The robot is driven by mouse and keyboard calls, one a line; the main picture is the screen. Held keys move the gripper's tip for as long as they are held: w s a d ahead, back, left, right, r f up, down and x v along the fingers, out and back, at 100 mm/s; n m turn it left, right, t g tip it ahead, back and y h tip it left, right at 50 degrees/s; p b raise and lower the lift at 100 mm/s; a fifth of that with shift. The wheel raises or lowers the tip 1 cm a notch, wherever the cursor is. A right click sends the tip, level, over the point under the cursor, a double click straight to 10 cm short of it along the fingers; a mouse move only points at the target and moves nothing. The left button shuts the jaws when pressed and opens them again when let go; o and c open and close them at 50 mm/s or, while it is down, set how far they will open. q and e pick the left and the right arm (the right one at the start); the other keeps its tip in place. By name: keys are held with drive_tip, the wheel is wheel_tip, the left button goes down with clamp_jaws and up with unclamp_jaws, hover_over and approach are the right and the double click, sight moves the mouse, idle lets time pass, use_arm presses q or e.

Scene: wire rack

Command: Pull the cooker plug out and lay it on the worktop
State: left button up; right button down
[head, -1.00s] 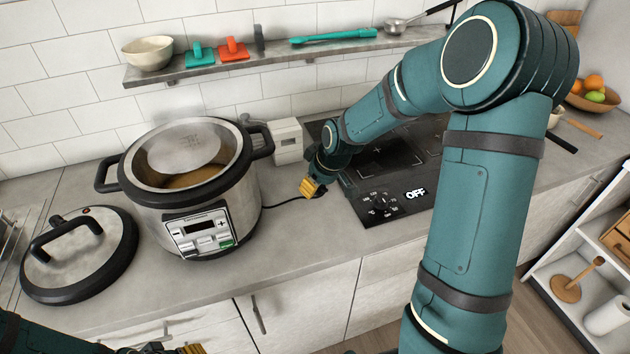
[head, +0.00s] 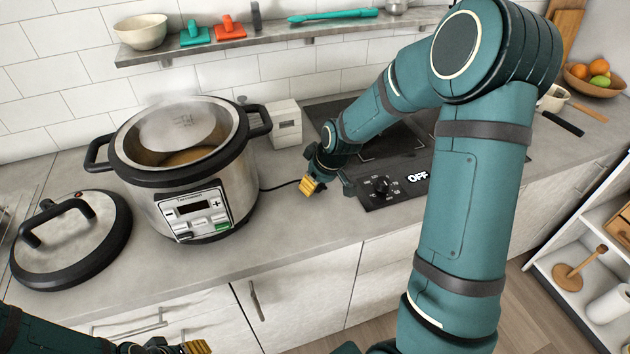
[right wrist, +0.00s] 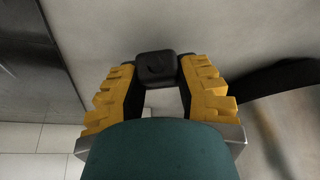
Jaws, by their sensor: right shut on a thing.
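The cooker (head: 160,195) is a steel pot with black handles and a front panel, standing open and steaming on the worktop (head: 265,240). Its black cable (head: 279,187) runs right along the worktop to my right gripper (head: 309,188). In the right wrist view, the black plug (right wrist: 157,67) is between the yellow fingertips of that gripper, which is shut on it. The plug is clear of the white socket box (head: 285,124) behind. I cannot tell whether the plug touches the worktop. My left gripper (head: 190,348) is cut off at the bottom edge; its jaw opening is unclear.
The hob (head: 395,190), reading OFF, is just right of my right gripper. Bare worktop lies in front of the gripper. A wall shelf (head: 270,43) holds a bowl and utensils; a fruit bowl (head: 598,82) stands far right.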

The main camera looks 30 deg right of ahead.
drive_tip(key=c, duration=0.7)
unclamp_jaws()
drive_tip(key=shift+o, duration=0.2)
drive_tip(key=v, duration=1.2)
